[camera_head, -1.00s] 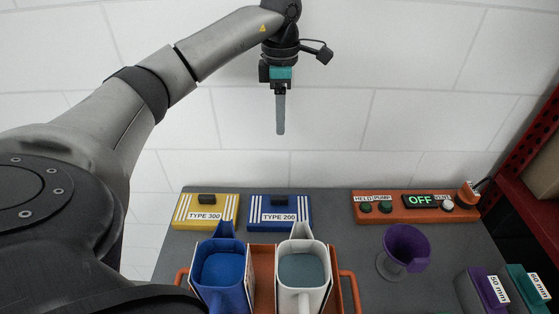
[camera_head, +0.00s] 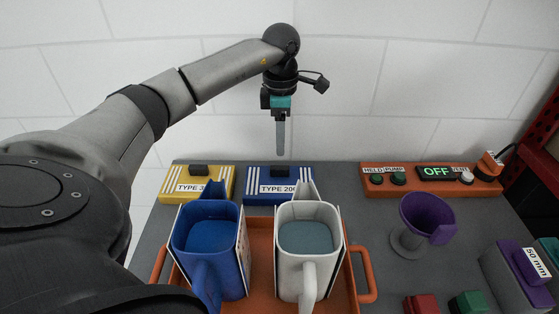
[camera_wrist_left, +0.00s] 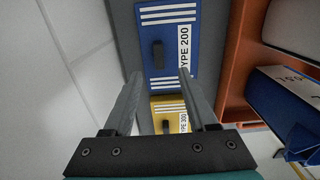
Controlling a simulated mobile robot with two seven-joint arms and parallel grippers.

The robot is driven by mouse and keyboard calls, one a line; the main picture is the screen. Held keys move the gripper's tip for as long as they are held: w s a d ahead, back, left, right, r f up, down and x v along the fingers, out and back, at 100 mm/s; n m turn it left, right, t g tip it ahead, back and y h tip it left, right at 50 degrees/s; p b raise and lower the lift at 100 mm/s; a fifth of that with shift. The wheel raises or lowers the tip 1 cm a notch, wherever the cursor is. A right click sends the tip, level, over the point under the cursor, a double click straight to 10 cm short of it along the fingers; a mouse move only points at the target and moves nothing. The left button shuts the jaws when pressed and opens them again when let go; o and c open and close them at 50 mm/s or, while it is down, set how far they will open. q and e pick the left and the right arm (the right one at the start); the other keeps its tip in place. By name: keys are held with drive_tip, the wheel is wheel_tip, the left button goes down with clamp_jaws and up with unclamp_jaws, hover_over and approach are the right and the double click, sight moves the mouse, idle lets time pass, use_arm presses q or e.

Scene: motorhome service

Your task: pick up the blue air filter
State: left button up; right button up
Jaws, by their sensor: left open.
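The blue air filter (camera_head: 260,176) is a flat blue box with a black grip on top and a "TYPE 200" label. It lies at the back of the grey worktop, right of the yellow "TYPE 300" filter. My left gripper (camera_head: 280,154) points down above it, open and empty. In the left wrist view the blue filter (camera_wrist_left: 150,35) and its black grip show beyond the two open fingers (camera_wrist_left: 160,76). The fingers look apart from the filter. My right gripper is not in view.
The yellow filter (camera_head: 179,190) sits just left. An orange tray (camera_head: 262,250) in front holds a blue jug (camera_head: 210,235) and a white jug (camera_head: 310,240). An orange control panel (camera_head: 430,184) reading OFF and a purple funnel (camera_head: 427,215) stand right. A white wall rises behind.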

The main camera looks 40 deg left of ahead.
sight(279, 167)
use_arm(q)
wheel_tip(279, 167, down, 8)
drive_tip(key=shift+a+f+b, duration=0.1)
drive_tip(key=shift+f+b, duration=0.15)
drive_tip(key=shift+b, duration=0.2)
drive_tip(key=shift+c, duration=0.4)
drive_tip(key=shift+r, duration=0.1)
clamp_jaws()
idle(0.9)
